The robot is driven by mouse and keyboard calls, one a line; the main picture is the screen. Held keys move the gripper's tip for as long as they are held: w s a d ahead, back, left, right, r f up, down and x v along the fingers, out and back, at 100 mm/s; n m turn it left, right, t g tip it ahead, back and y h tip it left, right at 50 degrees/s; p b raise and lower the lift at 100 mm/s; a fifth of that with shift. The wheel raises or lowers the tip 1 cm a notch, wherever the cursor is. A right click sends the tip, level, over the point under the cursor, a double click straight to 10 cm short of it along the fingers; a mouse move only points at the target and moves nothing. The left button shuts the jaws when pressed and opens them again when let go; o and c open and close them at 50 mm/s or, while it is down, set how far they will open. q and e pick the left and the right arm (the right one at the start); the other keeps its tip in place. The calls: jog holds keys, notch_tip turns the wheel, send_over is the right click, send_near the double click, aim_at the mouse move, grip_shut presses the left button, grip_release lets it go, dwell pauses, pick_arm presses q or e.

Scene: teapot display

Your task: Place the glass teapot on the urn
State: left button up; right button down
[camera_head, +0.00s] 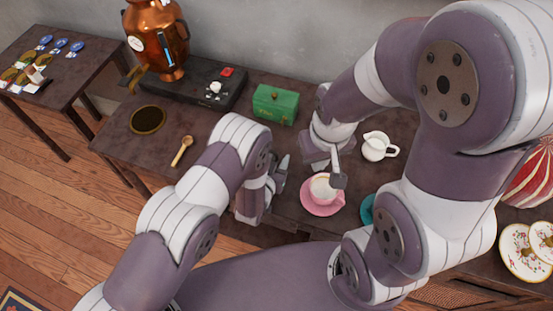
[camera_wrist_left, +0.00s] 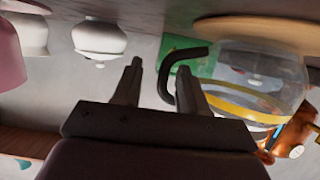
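The glass teapot (camera_wrist_left: 262,75) shows in the left wrist view, which is turned upside down. It has a clear body, a yellow band and a black hooked handle (camera_wrist_left: 184,51). In the head view I cannot make it out; my left arm covers that spot. My left gripper (camera_wrist_left: 158,80) has its fingers apart, with part of the handle showing between them; I cannot tell whether they touch it. In the head view it (camera_head: 278,172) is low over the table. The copper urn (camera_head: 158,35) stands at the back left. My right gripper (camera_head: 326,162) is by the pink cup, its fingers partly hidden.
A green box (camera_head: 275,104) stands behind my grippers. A pink saucer (camera_head: 311,207), a white creamer (camera_head: 376,147) and a teal dish (camera_head: 367,208) are to the right. A wooden spoon (camera_head: 182,150) and a dark round mat (camera_head: 147,120) lie left.

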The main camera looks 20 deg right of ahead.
pick_arm(q)
jog(key=shift+w+f, duration=0.1)
jog(key=shift+f, duration=0.1)
jog(key=shift+r, duration=0.15)
jog(key=p+v, duration=0.6)
jog(key=v, duration=0.6)
jog(key=shift+s+p, duration=0.3)
jog(key=shift+s, duration=0.05)
